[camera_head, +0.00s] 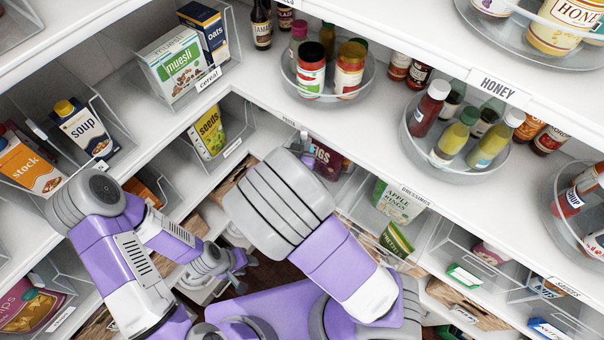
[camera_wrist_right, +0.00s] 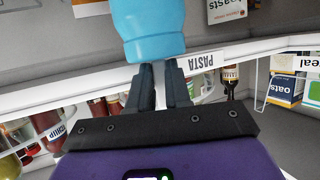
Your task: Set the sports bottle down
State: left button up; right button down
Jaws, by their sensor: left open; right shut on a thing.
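The light-blue sports bottle (camera_wrist_right: 148,28) shows at the top of the right wrist view, cut off by the frame edge. My right gripper (camera_wrist_right: 160,78) is shut on it, with the two dark fingers at its near end. Whether the bottle touches a surface cannot be told. In the head view the bottle and right gripper are hidden behind my right arm. My left gripper (camera_head: 236,271) is open and empty, low in the head view, below the shelves and apart from the bottle.
A shelf edge with a PASTA label (camera_wrist_right: 203,60) runs beside the bottle in the wrist view. Turntables with jars (camera_head: 345,85) and bottles (camera_head: 462,138) stand on the white shelf. Clear bins hold a muesli box (camera_head: 176,65) and a soup box (camera_head: 85,128). The bins' walls stand close together.

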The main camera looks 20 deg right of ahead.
notch_tip(320, 180, down, 10)
jog(key=shift+r+b, duration=0.1)
jog(key=shift+b, duration=0.5)
jog(key=shift+f, duration=2.55)
jog(key=shift+f, duration=0.15)
jog(key=c, duration=1.1)
grip_release()
jog(key=shift+o, duration=0.2)
